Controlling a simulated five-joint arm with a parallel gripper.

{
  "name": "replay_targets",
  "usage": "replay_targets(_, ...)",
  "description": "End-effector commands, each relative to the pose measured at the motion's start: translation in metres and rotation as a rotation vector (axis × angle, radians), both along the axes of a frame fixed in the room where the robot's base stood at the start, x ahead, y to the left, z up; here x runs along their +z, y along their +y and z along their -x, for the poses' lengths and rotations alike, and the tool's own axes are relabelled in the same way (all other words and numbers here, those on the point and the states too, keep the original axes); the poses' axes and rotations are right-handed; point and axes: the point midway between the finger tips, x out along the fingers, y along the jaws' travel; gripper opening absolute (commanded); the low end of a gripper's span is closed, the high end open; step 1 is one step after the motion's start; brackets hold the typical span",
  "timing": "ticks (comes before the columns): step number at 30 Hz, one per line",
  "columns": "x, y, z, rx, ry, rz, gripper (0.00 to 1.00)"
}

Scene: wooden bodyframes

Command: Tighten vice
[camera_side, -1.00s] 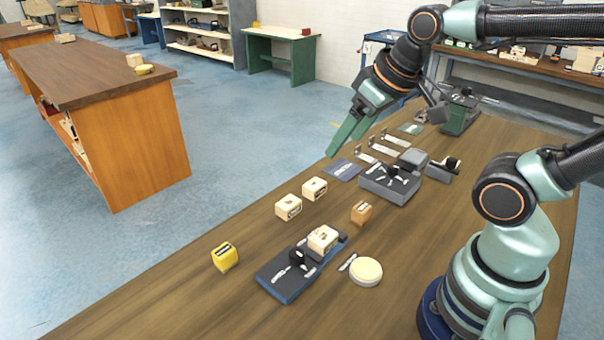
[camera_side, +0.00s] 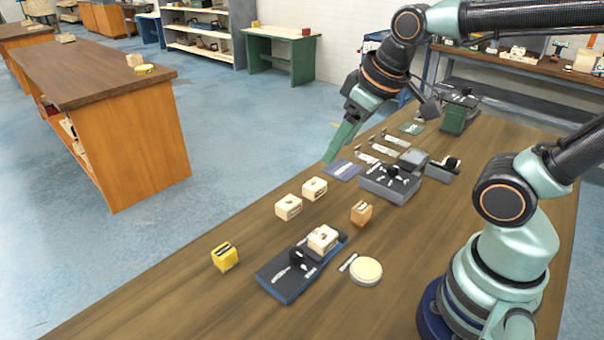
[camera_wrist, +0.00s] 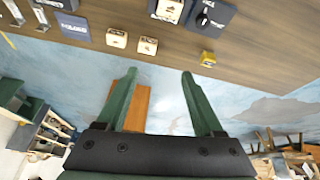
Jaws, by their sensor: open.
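A low vice-like fixture (camera_side: 276,287) with a blue-edged dark base lies on the near part of the wooden bench. A pale wooden block (camera_side: 322,238) sits at its far end beside black parts, and a silver handle-like piece lies on the base. The fixture (camera_wrist: 222,15) also shows at the top edge of the wrist view, partly cut off. My gripper (camera_side: 337,148) is open and empty, in the air near the bench's left edge, well away from the fixture. In the wrist view my gripper's green fingers (camera_wrist: 158,72) are spread apart over the floor.
Two pale blocks (camera_side: 289,207) (camera_side: 314,188), a brown block (camera_side: 361,212), a yellow block (camera_side: 225,257) and a round cream disc (camera_side: 366,271) surround the fixture. A dark grey fixture (camera_side: 388,185) and a green machine (camera_side: 458,112) stand farther back. The near left bench top is clear.

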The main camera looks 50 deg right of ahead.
Motion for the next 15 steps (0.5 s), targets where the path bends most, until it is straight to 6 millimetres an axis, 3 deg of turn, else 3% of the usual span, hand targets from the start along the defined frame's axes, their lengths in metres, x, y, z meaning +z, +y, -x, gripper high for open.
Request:
replay_targets(9,-0.046,0.055,-0.020,0.675,0.247,0.186,0.69)
replay_targets(15,-0.073,0.081,-0.023,1.005,0.343,0.244,0.69)
